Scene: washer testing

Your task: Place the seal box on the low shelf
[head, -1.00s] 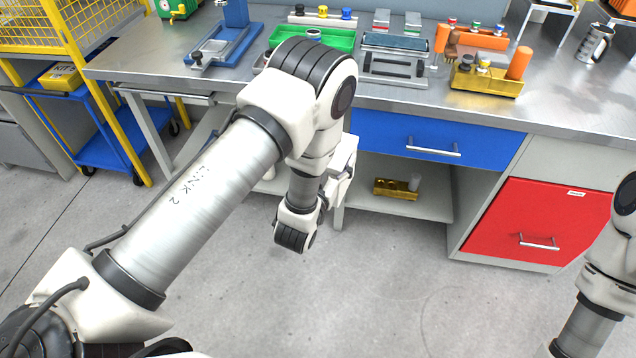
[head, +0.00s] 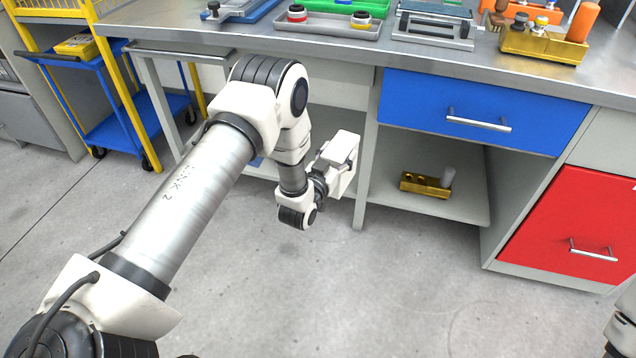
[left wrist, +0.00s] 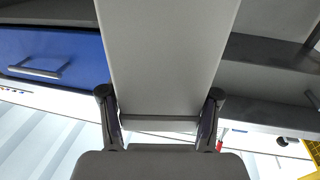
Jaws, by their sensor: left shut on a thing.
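The seal box, a plain pale box, shows in the head view (head: 341,149) and fills the middle of the left wrist view (left wrist: 166,55). My left gripper (left wrist: 160,95) is shut on it, with one finger on each side. In the head view my left gripper (head: 325,178) is partly hidden by the box and wrist, in front of the bench beside a grey leg. The low shelf (head: 468,207) is under the blue drawer, to the right of the box. My right gripper is out of view.
A brass block (head: 425,185) with a pale cylinder stands on the low shelf; bare shelf surrounds it. The blue drawer (head: 480,112) is above and the red drawer (head: 575,222) to the right, both closed. A grey leg (head: 366,170) stands at the shelf's left side.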

